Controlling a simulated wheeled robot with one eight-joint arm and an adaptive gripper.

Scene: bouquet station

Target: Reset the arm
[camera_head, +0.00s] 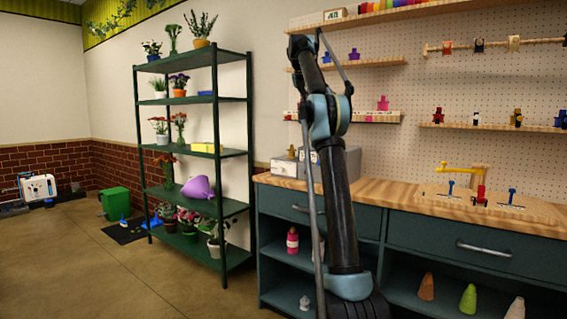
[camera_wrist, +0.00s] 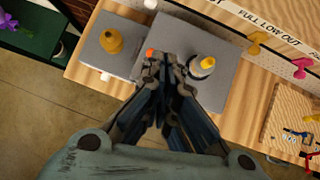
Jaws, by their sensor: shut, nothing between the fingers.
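My arm (camera_head: 335,190) stands raised in front of the workbench in the head view, bent at a blue-grey joint near the top. My gripper (camera_wrist: 165,62) shows in the wrist view with its dark fingers together and nothing between them. It hangs over the grey surfaces on the wooden counter (camera_wrist: 110,88). A yellow-orange object (camera_wrist: 111,41) sits to its left and a white bottle with a yellow top (camera_wrist: 202,66) to its right, both apart from the fingers. I cannot make out the gripper in the head view.
A green shelf rack (camera_head: 248,130) with potted flowers stands to the left. A pegboard (camera_head: 440,95) with small shelves is behind the counter. A wooden board (camera_head: 500,205) with small tools lies on the counter at right. Open floor (camera_head: 90,265) is at the left front.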

